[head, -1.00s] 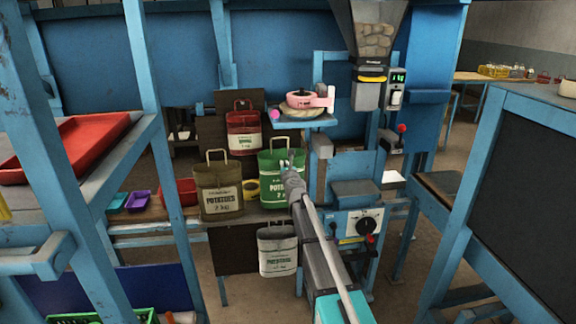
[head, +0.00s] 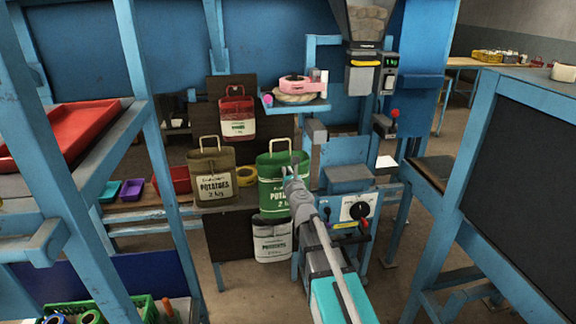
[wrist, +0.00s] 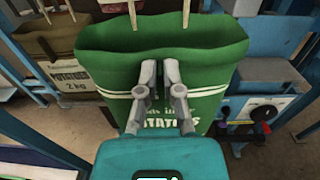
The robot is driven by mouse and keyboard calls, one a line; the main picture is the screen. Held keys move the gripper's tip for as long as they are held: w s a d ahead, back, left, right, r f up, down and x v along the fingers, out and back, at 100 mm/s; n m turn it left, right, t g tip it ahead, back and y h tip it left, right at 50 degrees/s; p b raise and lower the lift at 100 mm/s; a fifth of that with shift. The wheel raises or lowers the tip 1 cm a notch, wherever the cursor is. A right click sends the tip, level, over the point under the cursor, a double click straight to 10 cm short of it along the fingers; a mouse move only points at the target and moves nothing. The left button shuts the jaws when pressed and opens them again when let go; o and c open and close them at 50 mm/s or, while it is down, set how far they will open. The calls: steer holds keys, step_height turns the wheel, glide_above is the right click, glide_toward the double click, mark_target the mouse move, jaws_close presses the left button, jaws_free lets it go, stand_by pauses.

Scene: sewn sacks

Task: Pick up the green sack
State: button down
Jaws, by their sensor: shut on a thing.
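The green sack (head: 271,190) is upright, with its handle loop up and white lettering on its front. In the wrist view the green sack (wrist: 110,73) fills the middle, its top open. My gripper (head: 291,172) is at the front of the sack. In the wrist view my gripper (wrist: 160,75) has both fingers close together against the sack's front panel, shut on its cloth. The fingers and arm hide part of the lettering. The sack overlaps the top of a white sack (head: 272,243) in the head view.
An olive sack (head: 212,180) stands left of the green one, and a red sack (head: 237,118) hangs behind. A blue machine (head: 345,160) with a dial is close on the right. Blue posts (head: 150,120) stand at the left. A yellow roll (head: 246,176) lies between sacks.

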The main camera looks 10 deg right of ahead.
steer(key=shift+s, duration=1.1)
